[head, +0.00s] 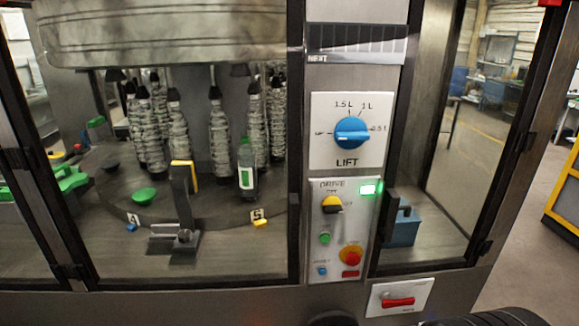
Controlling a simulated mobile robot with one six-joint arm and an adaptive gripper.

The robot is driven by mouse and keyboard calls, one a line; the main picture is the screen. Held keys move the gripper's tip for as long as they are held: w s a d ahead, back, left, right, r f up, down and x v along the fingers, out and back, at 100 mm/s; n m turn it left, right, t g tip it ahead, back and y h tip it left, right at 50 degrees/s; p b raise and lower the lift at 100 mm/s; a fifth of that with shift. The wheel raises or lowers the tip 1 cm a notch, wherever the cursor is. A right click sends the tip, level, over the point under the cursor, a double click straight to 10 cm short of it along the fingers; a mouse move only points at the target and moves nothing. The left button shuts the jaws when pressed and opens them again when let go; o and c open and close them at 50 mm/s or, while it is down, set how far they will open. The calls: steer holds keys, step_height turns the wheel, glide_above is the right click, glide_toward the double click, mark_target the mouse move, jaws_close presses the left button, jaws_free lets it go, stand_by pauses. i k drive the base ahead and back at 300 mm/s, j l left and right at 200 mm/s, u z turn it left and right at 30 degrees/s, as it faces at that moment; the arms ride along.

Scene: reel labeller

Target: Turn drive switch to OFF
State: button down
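The drive switch (332,204) is a small round knob, part yellow and part black, under the word DRIVE on the lower white control panel (341,240). Small marks stand above it and to its right, too small to read surely. I cannot tell for certain which mark the knob points at. A green lamp (369,189) to the upper right of the knob is lit. Nothing touches the switch. My gripper is not clearly in view; only dark rounded shapes show at the bottom edge, and I cannot tell what they are.
Close below the switch are a green button (325,238), a blue button (322,271) and a red knob on yellow (351,256). The blue LIFT dial (352,133) is above. A red handle (398,301) sits lower right. Framed clear panels flank the control column.

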mark_target(332, 204)
steer(key=i+j, duration=0.1)
steer(key=j, duration=0.75)
steer(key=i+j+z, duration=0.15)
steer(key=j, duration=0.7)
steer(key=k+l+z, duration=0.15)
steer(key=z, duration=0.2)
steer(key=i+j+u, duration=0.1)
steer(key=u, duration=0.25)
steer(key=j, duration=0.1)
